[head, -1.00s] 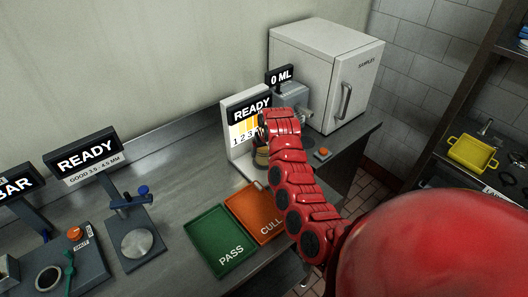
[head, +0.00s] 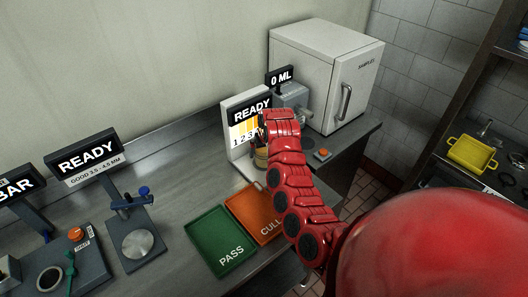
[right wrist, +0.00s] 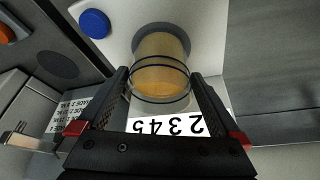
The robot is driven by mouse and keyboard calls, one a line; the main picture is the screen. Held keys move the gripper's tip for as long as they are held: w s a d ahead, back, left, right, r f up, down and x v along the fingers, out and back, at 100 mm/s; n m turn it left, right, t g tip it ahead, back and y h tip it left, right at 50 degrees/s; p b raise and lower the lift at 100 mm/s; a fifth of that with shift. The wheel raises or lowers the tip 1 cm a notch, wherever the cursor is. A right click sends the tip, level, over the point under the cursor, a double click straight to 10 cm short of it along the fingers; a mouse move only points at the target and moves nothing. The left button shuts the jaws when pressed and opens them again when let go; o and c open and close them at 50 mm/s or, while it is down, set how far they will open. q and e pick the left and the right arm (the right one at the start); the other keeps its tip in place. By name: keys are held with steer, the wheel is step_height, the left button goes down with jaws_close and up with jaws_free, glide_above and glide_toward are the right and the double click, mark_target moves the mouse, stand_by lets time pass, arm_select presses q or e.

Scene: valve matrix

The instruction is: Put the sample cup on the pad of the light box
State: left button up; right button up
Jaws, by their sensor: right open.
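The sample cup (right wrist: 160,65) is clear with amber contents and dark rings. It stands at the foot of the light box (right wrist: 213,15), over a round grey pad (right wrist: 143,32) whose edge shows around its base. In the head view the cup (head: 261,158) is partly hidden by my right arm, in front of the white light box (head: 236,150). My right gripper (right wrist: 160,76) is open, with one finger on each side of the cup and gaps showing. My left gripper is not in view.
A blue button (right wrist: 95,23) is beside the cup. The green PASS tray (head: 221,240) and orange CULL tray (head: 250,210) lie left of my arm. A grey dispenser marked 0 ML (head: 291,96) and a white fridge (head: 320,75) stand behind.

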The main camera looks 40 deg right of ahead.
steer(key=p+v, duration=0.2)
steer(key=v, duration=0.8)
steer(key=shift+s+r, duration=0.15)
steer(key=shift+r, duration=0.15)
